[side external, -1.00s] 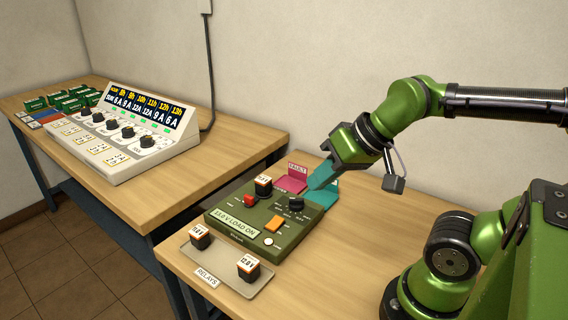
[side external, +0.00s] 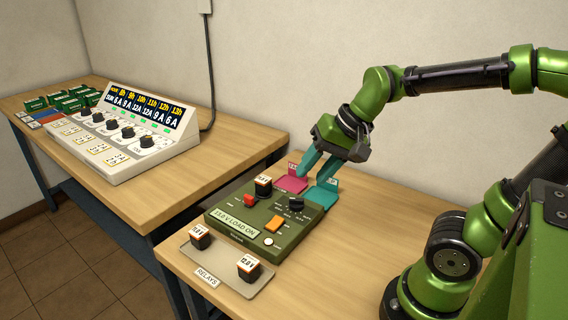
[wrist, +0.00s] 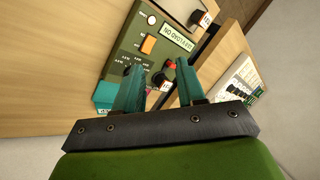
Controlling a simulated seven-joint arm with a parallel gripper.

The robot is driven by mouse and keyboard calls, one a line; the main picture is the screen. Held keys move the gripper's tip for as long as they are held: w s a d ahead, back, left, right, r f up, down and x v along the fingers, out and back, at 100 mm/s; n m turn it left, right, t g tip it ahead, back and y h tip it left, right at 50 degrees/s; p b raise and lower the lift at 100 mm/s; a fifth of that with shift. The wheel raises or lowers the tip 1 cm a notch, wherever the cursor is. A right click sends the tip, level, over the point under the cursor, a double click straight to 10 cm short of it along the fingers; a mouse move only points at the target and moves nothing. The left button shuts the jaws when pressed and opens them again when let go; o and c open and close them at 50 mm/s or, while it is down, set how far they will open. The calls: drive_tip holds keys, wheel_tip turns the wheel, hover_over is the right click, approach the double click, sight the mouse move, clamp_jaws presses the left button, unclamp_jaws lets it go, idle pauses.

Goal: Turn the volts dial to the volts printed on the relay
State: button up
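The green tester box (side external: 232,243) sits on the near table, with a display (side external: 235,226) reading "LOAD ON" after a volts figure too small to read surely. Its black volts dial (side external: 296,202) is at the right rear of the panel. A black relay (side external: 263,186) with an orange-edged white label is seated in the panel; its printed number is too small to read surely. My gripper (side external: 312,172) is open and empty, above and behind the dial, touching nothing. In the wrist view its teal fingers (wrist: 160,84) are apart, and the left one partly covers the dial (wrist: 129,70).
A red button (side external: 250,200) and orange switch (side external: 276,224) flank the dial. Two relays (side external: 200,237) (side external: 248,267) stand on the relays plate (side external: 222,268) in front. A console (side external: 150,155) stands on the far table.

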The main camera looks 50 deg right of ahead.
drive_tip(key=w+d+f+m+g, duration=0.1)
drive_tip(key=w+d+f+m, duration=0.15)
drive_tip(key=d+m, duration=0.6)
drive_tip(key=m, duration=1.3)
approach(299, 198)
drive_tip(key=shift+g, duration=0.3)
drive_tip(key=x, duration=0.8)
drive_tip(key=shift+w+a, duration=0.15)
drive_tip(key=shift+w, duration=0.1)
drive_tip(key=shift+c, duration=0.3)
clamp_jaws()
